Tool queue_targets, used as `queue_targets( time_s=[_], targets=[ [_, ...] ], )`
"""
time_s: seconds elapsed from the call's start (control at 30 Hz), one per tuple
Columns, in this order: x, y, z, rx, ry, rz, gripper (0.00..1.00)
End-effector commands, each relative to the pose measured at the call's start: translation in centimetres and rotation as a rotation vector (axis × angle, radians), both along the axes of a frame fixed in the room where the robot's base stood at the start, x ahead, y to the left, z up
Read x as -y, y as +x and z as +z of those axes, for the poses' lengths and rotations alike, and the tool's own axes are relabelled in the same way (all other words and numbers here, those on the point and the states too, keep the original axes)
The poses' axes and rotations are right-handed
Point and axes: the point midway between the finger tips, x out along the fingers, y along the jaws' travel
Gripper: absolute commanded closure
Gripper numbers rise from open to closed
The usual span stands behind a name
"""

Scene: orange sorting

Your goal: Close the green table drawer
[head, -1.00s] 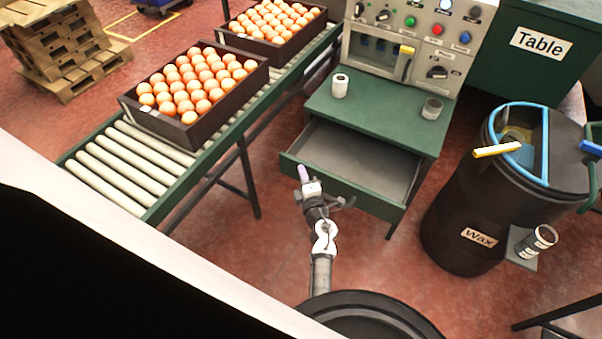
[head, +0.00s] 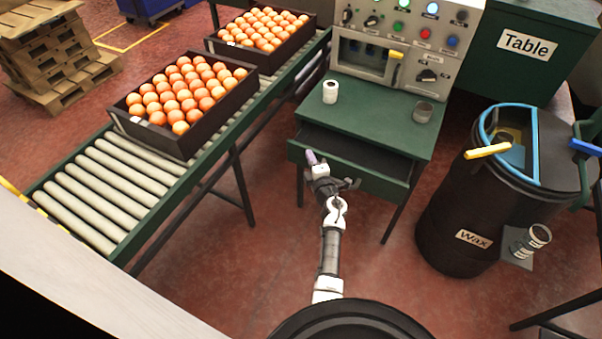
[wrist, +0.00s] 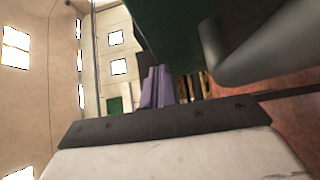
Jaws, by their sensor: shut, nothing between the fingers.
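The green table (head: 385,118) stands in the middle of the head view. Its drawer (head: 372,180) is partly open, with a strip of its dark inside showing behind the front panel. My gripper (head: 311,158) is at the left part of the drawer front, its purple fingertips near the top edge. I cannot tell whether it touches the panel. In the wrist view the purple fingers (wrist: 157,88) are together and hold nothing. A dark green surface and a grey rounded bar (wrist: 245,55), likely the drawer handle, are close beside them.
A roller conveyor (head: 110,185) with crates of oranges (head: 190,95) runs along the left. A black wax barrel (head: 465,205) stands close to the table's right. A white cup (head: 330,91) and a grey cup (head: 422,112) stand on the tabletop.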

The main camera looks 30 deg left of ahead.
Motion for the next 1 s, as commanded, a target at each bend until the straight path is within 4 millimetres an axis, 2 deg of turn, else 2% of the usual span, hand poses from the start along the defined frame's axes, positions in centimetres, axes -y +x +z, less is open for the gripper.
queue_targets(
  time_s=[0.03, 0.2, 0.4, 0.6, 1.0],
  targets=[
    [0.1, 1.5, -0.1, 0.004, 0.001, -0.002, 1.00],
    [0.2, 4.9, -0.3, 0.002, -0.001, -0.001, 1.00],
    [0.2, 7.2, -0.2, 0.001, -0.001, 0.001, 1.00],
    [0.2, 8.0, -0.1, -0.001, -0.001, 0.002, 1.00],
    [0.2, 7.9, -0.1, -0.001, -0.001, 0.002, 1.00]
  ],
)
